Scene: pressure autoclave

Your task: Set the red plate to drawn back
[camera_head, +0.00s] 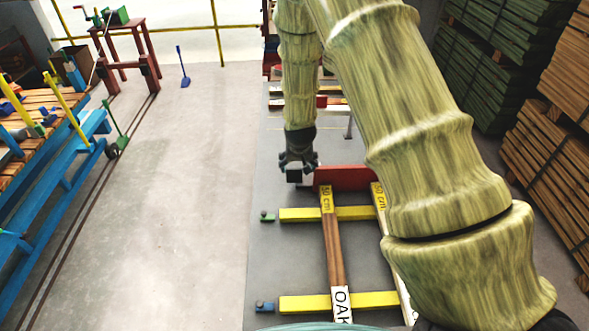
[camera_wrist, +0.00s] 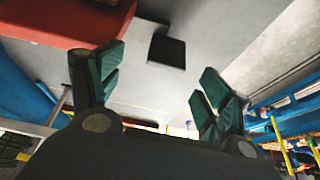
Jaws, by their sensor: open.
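The red plate (camera_head: 347,178) stands across the far end of two long boards in the head view. Its red face also fills the upper left of the wrist view (camera_wrist: 60,22). My gripper (camera_head: 297,166) hangs at the plate's left end. A small dark block (camera_head: 294,176) shows just below the fingers there. In the wrist view my gripper (camera_wrist: 160,68) has its two green-padded fingers wide apart, with nothing between them. The dark block (camera_wrist: 167,51) lies ahead of the gap. I cannot tell whether the block joins the plate. My arm hides part of the right side.
An oak-labelled board (camera_head: 333,250) and yellow crossbars (camera_head: 340,303) lie in front of the plate. A green clamp (camera_head: 267,216) and a blue clamp (camera_head: 264,306) sit left of them. Wood stacks (camera_head: 550,150) stand right, a blue bench (camera_head: 60,165) left.

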